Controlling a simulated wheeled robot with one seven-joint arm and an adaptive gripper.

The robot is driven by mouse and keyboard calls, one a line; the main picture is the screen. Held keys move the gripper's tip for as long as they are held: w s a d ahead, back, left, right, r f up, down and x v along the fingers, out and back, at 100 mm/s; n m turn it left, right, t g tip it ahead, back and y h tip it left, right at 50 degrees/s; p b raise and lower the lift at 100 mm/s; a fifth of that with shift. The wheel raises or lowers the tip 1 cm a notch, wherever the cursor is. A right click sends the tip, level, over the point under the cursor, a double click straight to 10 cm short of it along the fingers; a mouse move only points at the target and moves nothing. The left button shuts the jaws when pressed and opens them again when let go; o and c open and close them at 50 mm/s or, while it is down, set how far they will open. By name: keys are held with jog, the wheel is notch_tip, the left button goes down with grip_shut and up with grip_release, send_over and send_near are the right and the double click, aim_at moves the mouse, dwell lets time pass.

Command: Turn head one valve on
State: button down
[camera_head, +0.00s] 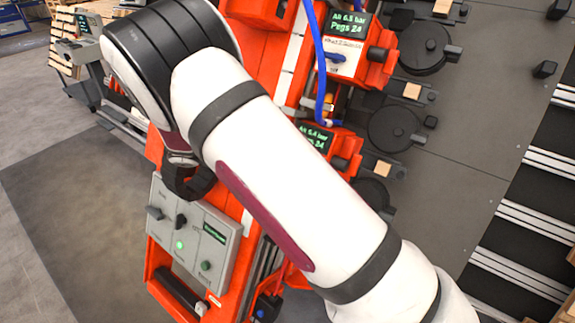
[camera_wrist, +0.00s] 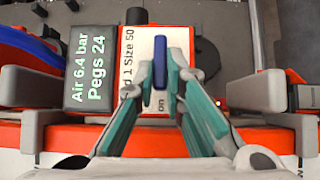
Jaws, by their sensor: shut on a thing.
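The head one valve is a small blue lever (camera_wrist: 159,45) in the wrist view, standing upright in the picture over a white label plate (camera_wrist: 133,46). The label partly reads "d 1 Size 50", with "on" lower down. My gripper (camera_wrist: 160,78) has its teal fingers on both sides of the lever, shut on it. The fingers cover part of the label and the lever's near end. Left of the label, a display (camera_wrist: 90,70) reads "Air 6.4 bar Pegs 24". In the head view this display (camera_head: 315,137) shows beside my arm, which hides my gripper and the lever.
Another orange head with its own blue lever (camera_head: 335,57) and a 6.5 bar display (camera_head: 348,24) sits above. A blue hose (camera_head: 320,65) runs down close to my arm. A grey control box (camera_head: 192,240) with knobs stands at lower left. Open floor (camera_head: 75,215) lies left.

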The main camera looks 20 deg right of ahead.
jog(key=c, duration=1.7)
grip_release()
jog(key=shift+o, duration=0.2)
jog(key=v, duration=1.2)
jog(key=shift+f, duration=0.1)
